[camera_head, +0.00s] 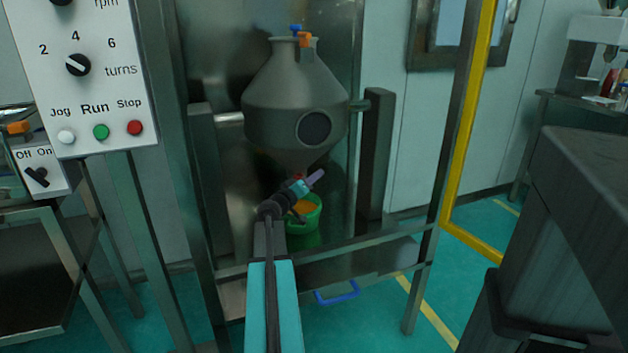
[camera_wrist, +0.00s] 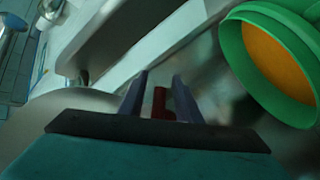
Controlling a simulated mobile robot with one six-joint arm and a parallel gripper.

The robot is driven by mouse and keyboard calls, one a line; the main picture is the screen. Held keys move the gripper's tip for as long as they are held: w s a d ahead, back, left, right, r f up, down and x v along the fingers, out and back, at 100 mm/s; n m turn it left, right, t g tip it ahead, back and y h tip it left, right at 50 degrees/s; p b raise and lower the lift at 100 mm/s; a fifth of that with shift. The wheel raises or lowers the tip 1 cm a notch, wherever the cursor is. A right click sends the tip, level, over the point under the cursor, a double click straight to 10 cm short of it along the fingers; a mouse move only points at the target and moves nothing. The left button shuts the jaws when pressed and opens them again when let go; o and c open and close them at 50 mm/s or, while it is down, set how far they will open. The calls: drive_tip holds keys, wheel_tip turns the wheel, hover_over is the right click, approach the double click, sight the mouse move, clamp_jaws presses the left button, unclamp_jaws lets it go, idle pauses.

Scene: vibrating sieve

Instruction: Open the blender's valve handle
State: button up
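The blender (camera_head: 270,118) is a grey double-cone vessel with a dark round window, held between two posts in a metal frame. My arm reaches out under its lower cone, with my gripper (camera_head: 318,175) near the outlet. In the wrist view my gripper (camera_wrist: 160,80) shows two grey-purple fingers, spread apart. A red piece, seemingly the valve handle (camera_wrist: 158,102), lies between them, with a gap visible on each side. A bit of red also shows beside my gripper in the head view. The rest of the valve is hidden.
A green bucket (camera_head: 303,228) with orange contents stands below the blender; in the wrist view the bucket (camera_wrist: 240,60) is at upper right. A control panel (camera_head: 105,110) is at left. A yellow-edged frame (camera_head: 466,120) stands at right.

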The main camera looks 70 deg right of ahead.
drive_tip(key=shift+s+d, duration=0.1)
drive_tip(key=shift+d, duration=0.2)
clamp_jaws()
drive_tip(key=shift+m+y+p, duration=0.3)
drive_tip(key=shift+y+p, duration=0.1)
drive_tip(key=shift+p, duration=0.25)
drive_tip(key=w+f+m+t+y+p, duration=0.1)
drive_tip(key=y+p, duration=0.1)
drive_tip(key=p, duration=0.2)
drive_tip(key=a+f+m+t+y+p, duration=0.1)
drive_tip(key=m+t+y+p, duration=0.1)
drive_tip(key=p, duration=0.3)
drive_tip(key=w+f+m+t+y+p, duration=0.1)
drive_tip(key=y+p, duration=0.2)
drive_tip(key=p, duration=0.2)
drive_tip(key=shift+w+a+m+t, duration=0.3)
drive_tip(key=shift+a+t, duration=0.1)
